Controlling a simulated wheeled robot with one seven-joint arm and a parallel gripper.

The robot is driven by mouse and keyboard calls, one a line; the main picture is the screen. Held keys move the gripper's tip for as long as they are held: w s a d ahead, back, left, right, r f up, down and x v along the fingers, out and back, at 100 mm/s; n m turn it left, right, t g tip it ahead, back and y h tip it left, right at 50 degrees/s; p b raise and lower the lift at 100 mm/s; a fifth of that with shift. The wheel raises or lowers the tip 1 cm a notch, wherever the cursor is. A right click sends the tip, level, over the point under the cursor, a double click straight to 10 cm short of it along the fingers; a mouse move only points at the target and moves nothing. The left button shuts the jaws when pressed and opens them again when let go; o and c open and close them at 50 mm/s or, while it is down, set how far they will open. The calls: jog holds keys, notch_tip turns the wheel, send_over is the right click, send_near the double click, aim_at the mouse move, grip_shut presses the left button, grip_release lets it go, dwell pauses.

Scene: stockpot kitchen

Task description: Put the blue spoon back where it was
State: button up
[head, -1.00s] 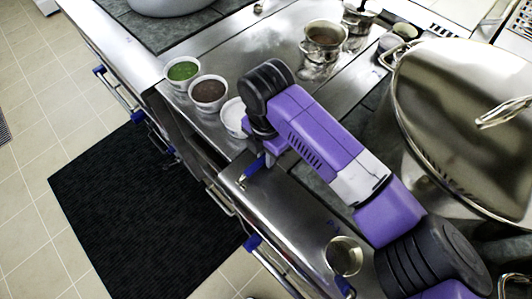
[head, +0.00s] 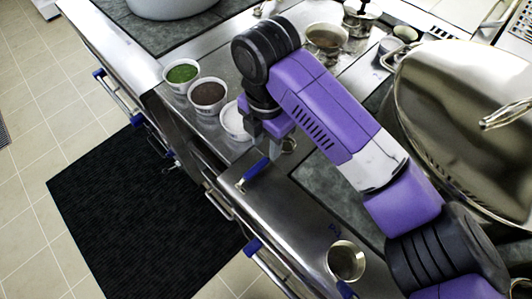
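A blue-handled utensil, which looks like the blue spoon (head: 254,173), shows at the near edge of the steel counter (head: 285,205). Its blue handle slants from lower left to upper right. My gripper (head: 275,153) points down just above the upper right end of the handle. Its fingers are small and partly hidden by my wrist, so I cannot tell whether they are open or shut, or whether they touch the spoon. The spoon's other end is not clearly visible.
Bowls of green (head: 182,73) and brown (head: 207,93) food and a white bowl (head: 236,121) stand left of my gripper. A small metal pot (head: 326,40) stands behind my arm. A metal cup (head: 346,261) stands near the front.

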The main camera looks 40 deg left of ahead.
aim_at(266, 159)
notch_tip(266, 159, up, 5)
jog(key=shift+f, duration=0.1)
dwell(0.6)
